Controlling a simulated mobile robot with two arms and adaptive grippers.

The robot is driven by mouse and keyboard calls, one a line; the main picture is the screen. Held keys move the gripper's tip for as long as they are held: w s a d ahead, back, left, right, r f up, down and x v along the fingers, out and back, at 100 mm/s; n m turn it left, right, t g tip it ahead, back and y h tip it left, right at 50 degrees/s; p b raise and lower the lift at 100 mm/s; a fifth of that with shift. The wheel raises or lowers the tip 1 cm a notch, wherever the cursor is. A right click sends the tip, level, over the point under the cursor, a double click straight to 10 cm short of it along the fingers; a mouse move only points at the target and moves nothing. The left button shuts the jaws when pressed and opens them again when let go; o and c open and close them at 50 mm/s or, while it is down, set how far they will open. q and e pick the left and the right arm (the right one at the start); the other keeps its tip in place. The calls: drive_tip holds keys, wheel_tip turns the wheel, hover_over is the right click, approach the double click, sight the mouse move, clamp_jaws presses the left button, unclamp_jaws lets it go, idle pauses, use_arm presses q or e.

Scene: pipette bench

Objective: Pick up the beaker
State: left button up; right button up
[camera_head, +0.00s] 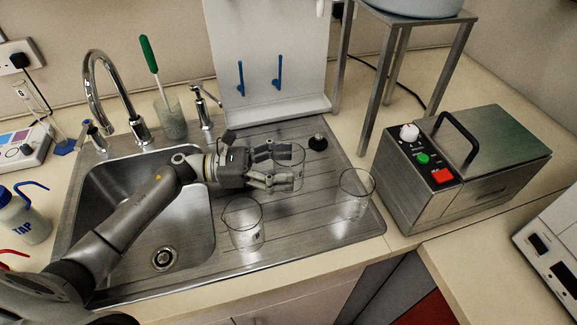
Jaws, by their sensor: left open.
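My left gripper (287,167) reaches in from the left over the ribbed drainboard. It is open, with its fingers pointing right. A clear glass beaker (298,157) shows at its fingers and seems to stand between them, partly hidden by them. I cannot tell whether the fingers touch the glass. A second clear beaker (243,224) stands upright nearer the front, below the gripper. A third clear beaker (354,195) stands upright at the drainboard's right side. My right gripper is not in view.
The sink basin (188,235) and tap (140,130) lie at the left. A black stopper (318,142) sits behind the gripper. A white pegboard (267,60) stands at the back. A metal stand (365,95) and a steel bath unit (460,170) bound the right.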

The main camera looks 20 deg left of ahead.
sight(303, 164)
use_arm(q)
drive_tip(key=p+x, duration=0.1)
drive_tip(key=x, duration=0.3)
drive_tip(key=shift+r, duration=0.15)
drive_tip(key=shift+w+d, duration=0.1)
drive_tip(key=shift+d, duration=0.15)
drive_tip(key=shift+c, duration=0.2)
drive_tip(key=c, duration=0.7)
drive_tip(key=shift+c, duration=0.5)
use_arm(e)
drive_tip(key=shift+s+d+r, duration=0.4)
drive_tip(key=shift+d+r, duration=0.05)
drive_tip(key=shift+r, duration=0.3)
